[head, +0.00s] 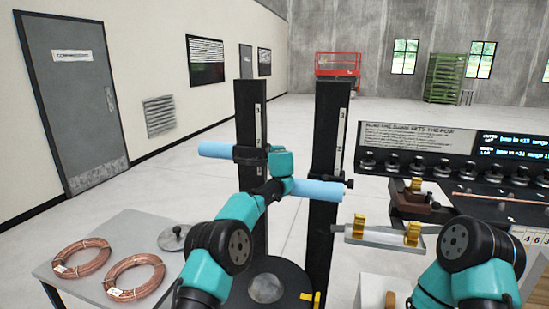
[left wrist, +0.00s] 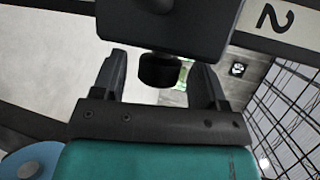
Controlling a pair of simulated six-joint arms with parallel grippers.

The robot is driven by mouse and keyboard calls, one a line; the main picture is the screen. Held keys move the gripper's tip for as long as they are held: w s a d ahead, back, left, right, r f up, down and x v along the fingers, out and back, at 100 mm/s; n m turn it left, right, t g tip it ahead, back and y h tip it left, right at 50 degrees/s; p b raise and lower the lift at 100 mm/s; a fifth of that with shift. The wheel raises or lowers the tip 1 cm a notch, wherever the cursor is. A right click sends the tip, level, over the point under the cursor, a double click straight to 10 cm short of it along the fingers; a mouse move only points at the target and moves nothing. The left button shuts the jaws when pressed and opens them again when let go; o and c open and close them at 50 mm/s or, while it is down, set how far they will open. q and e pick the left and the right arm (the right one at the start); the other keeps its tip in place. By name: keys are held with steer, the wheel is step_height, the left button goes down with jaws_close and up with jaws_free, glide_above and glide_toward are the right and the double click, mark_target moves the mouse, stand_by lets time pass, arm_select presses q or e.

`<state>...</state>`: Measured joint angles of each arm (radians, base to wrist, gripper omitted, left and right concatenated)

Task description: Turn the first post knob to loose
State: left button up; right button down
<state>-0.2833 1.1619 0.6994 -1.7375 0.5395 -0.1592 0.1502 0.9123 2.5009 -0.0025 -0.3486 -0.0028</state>
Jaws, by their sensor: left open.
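The left black post (head: 250,110) carries a dark clamp block (left wrist: 170,25), which fills the top of the left wrist view. A short black knob (left wrist: 158,70) sticks out of the block. My left gripper (left wrist: 158,80) is open, with one finger on each side of the knob and visible gaps between. In the head view my left gripper (head: 263,157) is at the left post's clamp, and the knob is hidden there. A light blue tube (head: 320,189) runs across both posts. My right arm shows at the lower right, but its gripper is not in view.
The right black post (head: 326,130) has a similar clamp with a dark knob (head: 348,183). Copper coils (head: 135,277) lie on a grey table at the left. A bench with a brass-fitted fixture (head: 415,205) and a row of dark knobs stands at the right.

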arm_select(q)
steer(key=shift+w, duration=0.15)
steer(key=c, duration=0.9)
